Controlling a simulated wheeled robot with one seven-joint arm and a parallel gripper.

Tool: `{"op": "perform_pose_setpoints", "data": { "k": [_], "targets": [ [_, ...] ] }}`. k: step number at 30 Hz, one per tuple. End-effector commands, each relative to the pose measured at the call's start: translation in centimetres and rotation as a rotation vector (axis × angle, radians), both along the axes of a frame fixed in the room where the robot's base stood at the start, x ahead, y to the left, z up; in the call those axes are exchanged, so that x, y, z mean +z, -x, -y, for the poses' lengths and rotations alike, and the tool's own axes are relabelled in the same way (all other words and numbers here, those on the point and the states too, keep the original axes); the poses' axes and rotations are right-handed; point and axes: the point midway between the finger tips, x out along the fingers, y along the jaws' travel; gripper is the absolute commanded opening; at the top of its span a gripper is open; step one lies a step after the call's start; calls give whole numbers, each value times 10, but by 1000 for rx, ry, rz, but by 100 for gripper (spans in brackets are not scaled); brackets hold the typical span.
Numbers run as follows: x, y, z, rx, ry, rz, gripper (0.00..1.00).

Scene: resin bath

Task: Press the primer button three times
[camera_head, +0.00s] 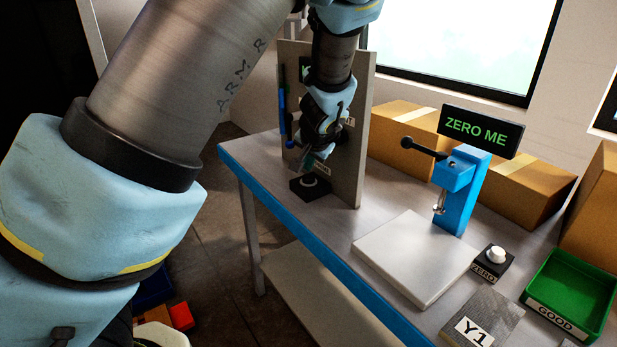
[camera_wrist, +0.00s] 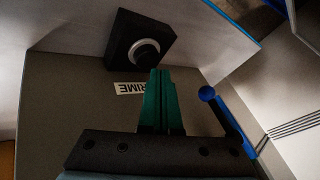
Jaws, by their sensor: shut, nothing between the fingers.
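The primer button (camera_wrist: 146,52) is a round button with a pale ring on a black box. In the head view the button box (camera_head: 297,190) sits at the foot of the upright panel (camera_head: 363,130), near the table's left end. A label reading PRIME (camera_wrist: 142,87) appears upside down beside it in the wrist view. My gripper (camera_wrist: 159,72) has green fingers, shut and empty, with the tips close to the button's edge. In the head view my gripper (camera_head: 313,163) is just above the box. I cannot tell whether the tips touch the button.
A blue lever with a round knob (camera_wrist: 207,93) is right of my fingers. A ZERO button (camera_head: 495,255), green GOOD tray (camera_head: 551,318) and pale plate (camera_head: 395,262) are on the right.

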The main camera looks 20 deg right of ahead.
Motion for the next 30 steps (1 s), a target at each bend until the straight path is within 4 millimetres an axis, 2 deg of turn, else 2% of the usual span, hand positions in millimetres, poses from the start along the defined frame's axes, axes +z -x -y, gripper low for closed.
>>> {"op": "perform_pose_setpoints", "data": {
  "k": [30],
  "targets": [
    [-8,0,0,0,0,0,0]
  ]
}}
